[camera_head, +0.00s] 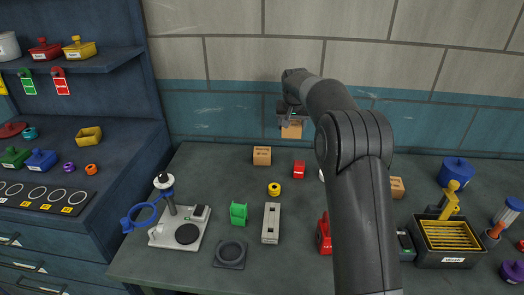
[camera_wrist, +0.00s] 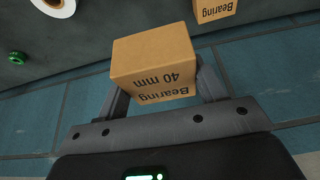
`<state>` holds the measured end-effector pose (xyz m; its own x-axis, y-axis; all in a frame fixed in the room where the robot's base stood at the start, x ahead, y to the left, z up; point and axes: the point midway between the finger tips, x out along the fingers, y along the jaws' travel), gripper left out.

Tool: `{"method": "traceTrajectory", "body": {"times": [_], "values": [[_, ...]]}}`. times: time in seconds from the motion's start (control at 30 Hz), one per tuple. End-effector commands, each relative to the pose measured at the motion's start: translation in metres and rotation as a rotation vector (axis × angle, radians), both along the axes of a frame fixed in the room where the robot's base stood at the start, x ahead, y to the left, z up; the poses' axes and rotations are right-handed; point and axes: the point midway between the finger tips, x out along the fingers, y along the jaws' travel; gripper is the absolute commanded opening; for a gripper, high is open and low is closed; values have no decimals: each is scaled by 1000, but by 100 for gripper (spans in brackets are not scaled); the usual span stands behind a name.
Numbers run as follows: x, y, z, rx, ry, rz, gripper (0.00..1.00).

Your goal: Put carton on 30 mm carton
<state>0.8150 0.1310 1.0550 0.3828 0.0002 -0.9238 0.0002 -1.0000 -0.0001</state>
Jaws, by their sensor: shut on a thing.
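My gripper (camera_head: 290,118) is shut on a cardboard carton (camera_head: 291,130), raised in front of the tiled wall above the table's back edge. In the wrist view my gripper (camera_wrist: 163,88) has one finger on each side of this carton (camera_wrist: 153,62), whose label reads "Bearing 40 mm", upside down in that view. A second carton (camera_head: 262,155) stands on the table, below and left of the held one. A third carton (camera_head: 397,187) is partly hidden behind my arm. The wrist view shows one carton (camera_wrist: 213,10) marked "Bearing", its size cut off.
A red block (camera_head: 299,169), a yellow ring (camera_head: 274,189), a green block (camera_head: 238,213) and a grey block (camera_head: 271,223) stand on the table. A white roll (camera_wrist: 55,6) shows in the wrist view. A yellow-slatted crate (camera_head: 447,241) is at the right.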

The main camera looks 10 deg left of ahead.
Motion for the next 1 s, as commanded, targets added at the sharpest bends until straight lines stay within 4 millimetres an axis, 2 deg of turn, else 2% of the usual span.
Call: {"method": "traceTrajectory", "body": {"times": [0.07,0.4,0.5,0.77,1.0], "values": [[3,9,-6,1,1,4,35],[23,82,-52,0,0,3,35],[27,97,-61,-1,-1,3,35],[30,109,-73,0,0,0,35],[30,109,-106,0,1,0,35]]}}
